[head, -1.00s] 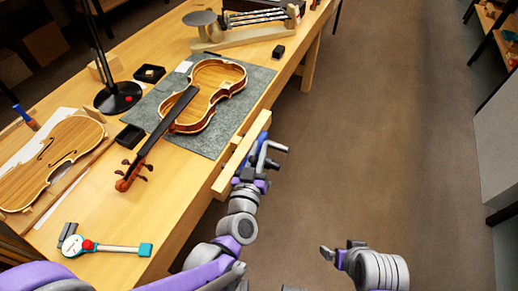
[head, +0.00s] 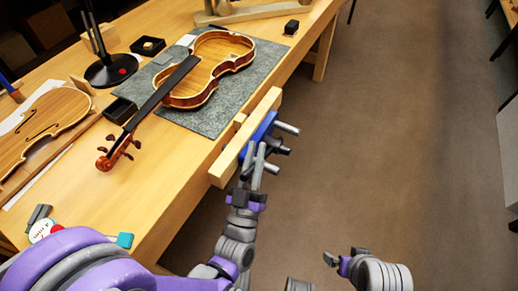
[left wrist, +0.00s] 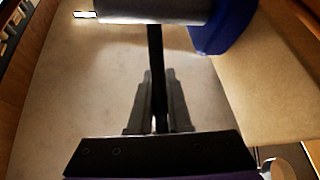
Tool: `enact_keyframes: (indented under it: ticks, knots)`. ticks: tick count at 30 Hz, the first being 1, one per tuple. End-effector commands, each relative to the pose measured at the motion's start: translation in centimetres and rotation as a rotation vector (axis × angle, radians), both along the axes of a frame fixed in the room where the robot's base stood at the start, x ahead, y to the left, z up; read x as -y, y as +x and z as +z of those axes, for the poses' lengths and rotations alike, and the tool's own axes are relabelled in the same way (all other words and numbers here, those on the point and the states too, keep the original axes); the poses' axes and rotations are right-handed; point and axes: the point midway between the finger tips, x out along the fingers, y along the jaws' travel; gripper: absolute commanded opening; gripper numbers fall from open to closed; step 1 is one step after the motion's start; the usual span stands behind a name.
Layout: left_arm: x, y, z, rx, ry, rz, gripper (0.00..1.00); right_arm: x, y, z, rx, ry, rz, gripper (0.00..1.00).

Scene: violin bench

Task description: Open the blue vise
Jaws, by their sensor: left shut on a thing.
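The blue vise (head: 262,131) is mounted at the bench's front edge, with a long wooden jaw (head: 232,160) on its bench side. In the left wrist view the vise's blue part (left wrist: 222,30) and a grey cylinder (left wrist: 150,8) show at the top. A dark handle bar (left wrist: 155,65) runs down from the cylinder. My left gripper (head: 257,160) is at the vise's front, its fingers (left wrist: 157,100) shut on this bar. How wide the jaws stand apart is hard to tell. My right gripper (head: 332,260) is low over the floor, away from the vise; its opening is unclear.
A violin (head: 205,75) lies on a grey mat (head: 215,118) on the bench (head: 165,190), close to the vise. A dial gauge (head: 42,230) is partly hidden by my left arm. A lamp base (head: 110,70) and small black boxes stand farther back. The floor right of the bench is clear.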

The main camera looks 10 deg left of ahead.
Motion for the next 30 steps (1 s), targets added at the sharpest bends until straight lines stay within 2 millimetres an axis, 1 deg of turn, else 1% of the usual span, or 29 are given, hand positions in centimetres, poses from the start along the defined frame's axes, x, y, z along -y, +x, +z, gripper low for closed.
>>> enact_keyframes:
  ticks: [1, 9, 23, 24, 28, 30]
  knots:
    - [-0.05, -0.06, -0.32, 0.017, -0.006, 0.0, 0.0, 0.0, 0.04, -0.17, 0.0, 0.0, 0.0, 1.0]
    - [-0.21, -0.48, -0.79, 0.073, -0.025, 0.001, 0.0, 0.0, 0.08, -0.3, 0.001, 0.0, 0.0, 1.0]
    - [-0.26, -0.58, -0.84, 0.083, -0.028, 0.002, 0.0, 0.0, 0.07, -0.32, 0.001, 0.0, 0.0, 1.0]
    - [-0.26, -0.57, -0.83, 0.083, -0.028, 0.002, 0.22, 0.0, 0.07, -0.32, 0.001, 0.0, 0.0, 1.0]
    - [-0.25, -0.56, -0.84, 0.083, -0.028, 0.002, 0.46, 0.0, 0.07, -0.32, 0.001, 0.0, 0.0, 1.0]
    - [-0.24, -0.56, -0.85, 0.083, -0.028, 0.002, 0.47, 0.0, 0.07, -0.32, 0.001, 0.0, 0.0, 1.0]
